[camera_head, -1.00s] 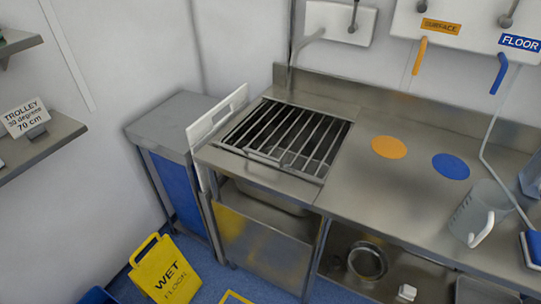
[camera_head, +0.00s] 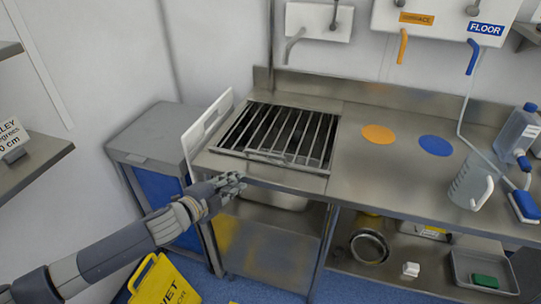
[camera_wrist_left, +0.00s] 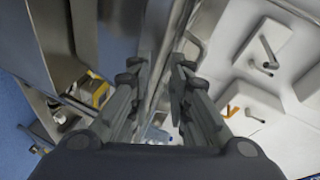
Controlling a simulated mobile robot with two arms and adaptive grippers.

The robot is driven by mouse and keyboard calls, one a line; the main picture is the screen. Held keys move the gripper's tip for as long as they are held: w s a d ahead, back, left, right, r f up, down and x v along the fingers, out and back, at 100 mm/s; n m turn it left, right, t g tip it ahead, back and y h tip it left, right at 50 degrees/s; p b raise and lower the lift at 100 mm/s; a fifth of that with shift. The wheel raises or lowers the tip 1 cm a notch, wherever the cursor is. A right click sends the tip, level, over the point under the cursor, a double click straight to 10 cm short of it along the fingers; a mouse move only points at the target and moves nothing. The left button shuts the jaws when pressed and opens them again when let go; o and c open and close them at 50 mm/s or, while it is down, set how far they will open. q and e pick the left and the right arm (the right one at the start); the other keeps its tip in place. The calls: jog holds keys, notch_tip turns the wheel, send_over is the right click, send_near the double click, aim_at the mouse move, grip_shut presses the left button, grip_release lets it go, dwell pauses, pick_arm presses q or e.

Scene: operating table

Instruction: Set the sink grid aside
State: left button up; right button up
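The sink grid (camera_head: 262,134), a metal frame of parallel bars with a front handle, lies over the sink opening at the left end of the steel counter (camera_head: 385,177). My left gripper (camera_head: 232,180) is in front of the counter's left front edge, short of the grid. In the left wrist view its two fingers (camera_wrist_left: 155,78) stand apart with nothing visibly held. I cannot tell whether the grid shows in that view. My right gripper is not in view.
A white upright panel (camera_head: 206,122) stands at the sink's left, beside a grey-topped cabinet (camera_head: 155,132). Orange (camera_head: 378,134) and blue (camera_head: 435,145) discs mark the counter, with clear steel around them. A clear jug (camera_head: 466,184) stands farther right. A yellow wet-floor sign (camera_head: 165,284) is below.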

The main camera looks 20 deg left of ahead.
aim_at(261, 154)
pick_arm(q)
notch_tip(261, 154, up, 5)
jog(key=d+m+h, duration=0.1)
jog(key=m+h, duration=0.1)
jog(key=m, duration=0.2)
jog(key=x, duration=0.3)
jog(key=p+x, duration=0.1)
jog(key=x, duration=0.7)
jog(key=shift+w+r, duration=0.25)
grip_shut()
